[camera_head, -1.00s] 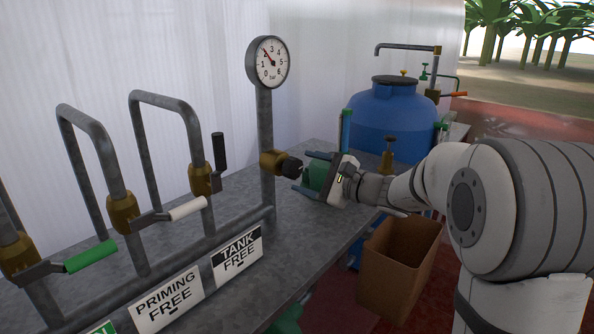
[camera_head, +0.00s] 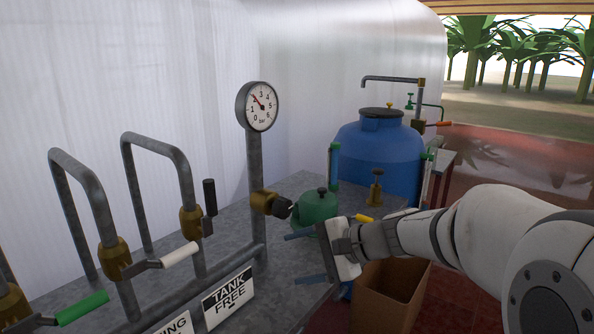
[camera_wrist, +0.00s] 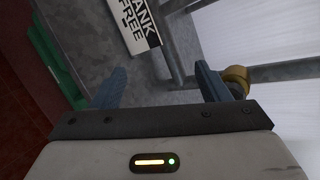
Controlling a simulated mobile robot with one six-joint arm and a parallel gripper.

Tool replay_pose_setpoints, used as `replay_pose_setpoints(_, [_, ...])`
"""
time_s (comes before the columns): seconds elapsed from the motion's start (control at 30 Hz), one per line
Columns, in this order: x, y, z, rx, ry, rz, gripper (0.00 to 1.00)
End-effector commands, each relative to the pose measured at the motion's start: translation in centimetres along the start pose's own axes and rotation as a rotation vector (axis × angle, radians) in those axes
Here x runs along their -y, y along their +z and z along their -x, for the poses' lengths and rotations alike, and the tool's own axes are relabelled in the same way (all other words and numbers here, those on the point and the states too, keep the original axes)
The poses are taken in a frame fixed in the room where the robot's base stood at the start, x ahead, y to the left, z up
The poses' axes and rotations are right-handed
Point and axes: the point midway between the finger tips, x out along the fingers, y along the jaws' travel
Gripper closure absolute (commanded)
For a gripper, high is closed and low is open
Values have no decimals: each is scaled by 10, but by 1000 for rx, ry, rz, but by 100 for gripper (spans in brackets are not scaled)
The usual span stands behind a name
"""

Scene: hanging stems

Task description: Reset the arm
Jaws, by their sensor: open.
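My gripper (camera_head: 312,258) is at the right end of the metal bench in the head view, with its two blue-grey fingers spread apart and pointing left. Nothing is between the fingers. It is in front of a green rounded pump (camera_head: 315,208) and right of the brass valve with a black knob (camera_head: 268,203) below the gauge. In the wrist view the fingers (camera_wrist: 163,90) are also wide apart, with the grey bench and the TANK FREE sign (camera_wrist: 137,25) beyond them.
A pressure gauge (camera_head: 261,107) stands on a pipe. Pipes with green (camera_head: 82,308), white (camera_head: 180,255) and black (camera_head: 210,197) valve handles stand at left. A blue tank (camera_head: 380,155) is behind. A cardboard box (camera_head: 388,300) stands below my arm, close to it.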

Motion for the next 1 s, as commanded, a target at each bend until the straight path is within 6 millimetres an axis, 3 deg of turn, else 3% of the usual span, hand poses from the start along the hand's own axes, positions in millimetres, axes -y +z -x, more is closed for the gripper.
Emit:
replay_pose_setpoints(0.03, [-9,19,12,-15,90,70,31])
replay_pose_setpoints(0.2, [-64,50,50,-77,399,311,31])
replay_pose_setpoints(0.43, [-118,65,118,-167,777,643,31])
replay_pose_setpoints(0.67, [-137,64,160,-220,985,839,31])
replay_pose_setpoints(1.0, [-140,62,165,-226,1019,868,31])
